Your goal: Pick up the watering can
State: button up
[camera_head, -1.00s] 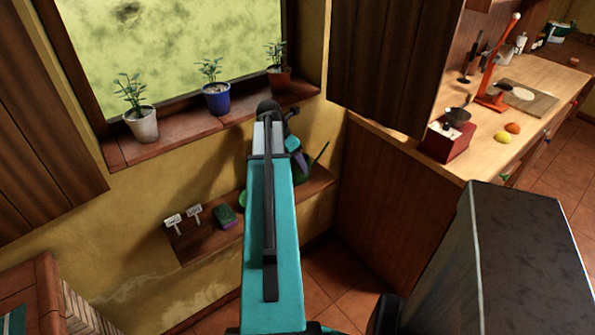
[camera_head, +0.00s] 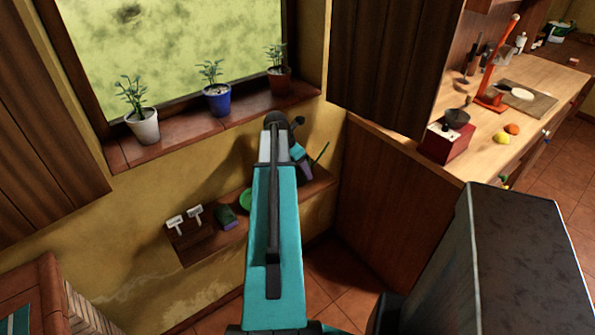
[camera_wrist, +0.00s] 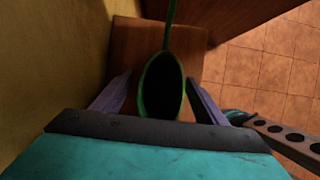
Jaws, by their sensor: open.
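The watering can is green with a dark oval opening. In the wrist view its rim (camera_wrist: 181,98) lies between the fingers of my gripper (camera_wrist: 158,96), and its thin spout reaches to the top edge. The fingers are open, one on each side of the can, and I cannot tell whether they touch it. In the head view the spout (camera_head: 321,154) shows past my gripper (camera_head: 304,172) above the right part of the shelf. My arm and gripper hide most of the can there.
The wooden shelf (camera_head: 222,240) also holds two white labels (camera_head: 185,219), a sponge (camera_head: 227,217) and a round green item (camera_head: 245,201). Potted plants stand on the sill (camera_head: 185,137) above. A brown cabinet (camera_head: 385,200) closes off the right side.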

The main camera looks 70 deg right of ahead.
jog(key=shift+s+d+f, duration=0.15)
jog(key=shift+d+f, duration=0.1)
jog(key=shift+f, duration=0.4)
jog(key=c, duration=1.6)
jog(key=shift+r, duration=0.2)
jog(key=shift+r+b, duration=0.3)
jog(key=shift+r, duration=0.8)
jog(key=shift+s+a+r+b, duration=0.45)
jog(key=shift+s+a, duration=1.1)
jog(key=shift+s, duration=0.65)
jog(key=shift+s+a+r+b, duration=0.4)
jog(key=shift+s+a, duration=1.15)
jog(key=shift+s, duration=0.6)
jog(key=shift+s+a+r+b, duration=0.35)
jog(key=shift+s+a+b, duration=0.15)
jog(key=shift+s+a, duration=1.4)
jog(key=shift+s+d, duration=0.35)
